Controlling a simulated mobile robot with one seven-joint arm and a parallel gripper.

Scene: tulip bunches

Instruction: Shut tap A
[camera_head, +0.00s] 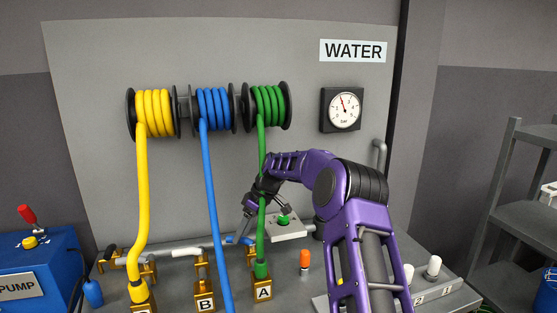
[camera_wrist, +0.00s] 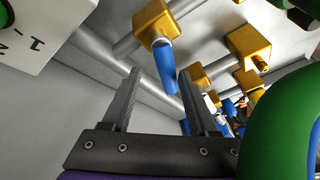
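Tap A is the brass fitting behind the block marked A (camera_head: 263,291), where the green hose (camera_head: 262,200) comes down. A blue lever (camera_head: 240,239) shows beside that hose; the lever also shows in the wrist view (camera_wrist: 164,66), hanging from a brass body (camera_wrist: 153,20). My gripper (camera_head: 246,214) is just above the lever, pointing down. In the wrist view my gripper (camera_wrist: 159,78) is open, and the lever's free end shows between the two fingers. I cannot tell whether a finger touches it. My arm hides part of the pipework.
The green hose (camera_wrist: 285,130) passes close on the right of my gripper. A pale box with a green knob (camera_head: 286,227) stands right behind it. The block marked B (camera_head: 205,304) and the blue hose (camera_head: 212,190) are to the left. An orange-topped post (camera_head: 304,260) stands to the right.

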